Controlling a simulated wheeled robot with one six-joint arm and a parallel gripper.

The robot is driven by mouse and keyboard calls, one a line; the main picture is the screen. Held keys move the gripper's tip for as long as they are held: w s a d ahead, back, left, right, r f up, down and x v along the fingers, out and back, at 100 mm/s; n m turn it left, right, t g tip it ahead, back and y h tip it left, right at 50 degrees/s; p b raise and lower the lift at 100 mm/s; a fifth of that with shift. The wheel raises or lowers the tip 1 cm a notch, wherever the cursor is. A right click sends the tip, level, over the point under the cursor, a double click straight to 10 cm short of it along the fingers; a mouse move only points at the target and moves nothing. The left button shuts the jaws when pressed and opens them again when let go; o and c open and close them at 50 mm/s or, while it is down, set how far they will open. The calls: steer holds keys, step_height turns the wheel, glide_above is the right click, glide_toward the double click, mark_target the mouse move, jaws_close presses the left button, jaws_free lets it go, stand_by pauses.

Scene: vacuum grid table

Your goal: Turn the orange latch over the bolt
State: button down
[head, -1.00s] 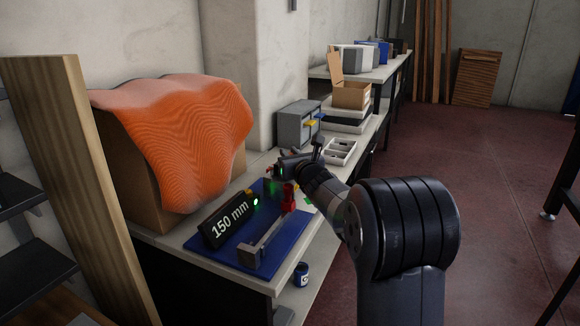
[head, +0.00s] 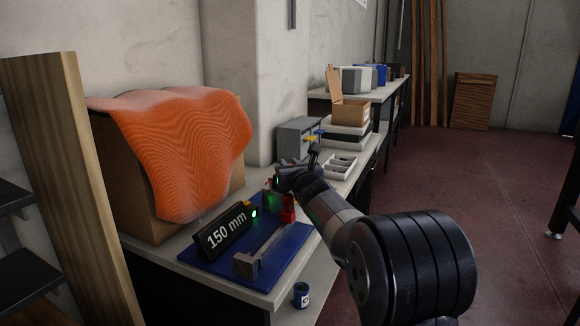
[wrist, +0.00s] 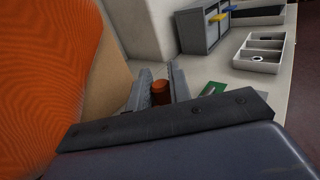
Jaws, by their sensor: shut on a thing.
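My gripper (wrist: 158,92) is shut on an orange round-topped piece in the wrist view, which I take to be the orange latch (wrist: 160,92); only its top shows between the fingers. In the head view my gripper (head: 277,184) is at the far end of a fixture on a blue base plate (head: 200,254). A red block (head: 285,209) stands just below it, and a grey bar (head: 262,246) runs from there towards the front. The bolt cannot be made out; my gripper and arm cover that end.
A black "150 mm" display (head: 226,231) with a green light stands left of the bar. An orange-draped box (head: 180,150) rises close on the left. A grey drawer cabinet (head: 297,138) and white tray (head: 341,165) lie beyond. A small blue jar (head: 301,295) is near the front.

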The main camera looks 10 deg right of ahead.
steer(key=shift+r, duration=0.1)
stand_by(0.6)
steer(key=c, duration=1.3)
jaws_free()
steer(key=shift+c, duration=0.2)
steer(key=s+d, duration=0.1)
steer(key=s, duration=1)
steer(key=shift+w, duration=0.1)
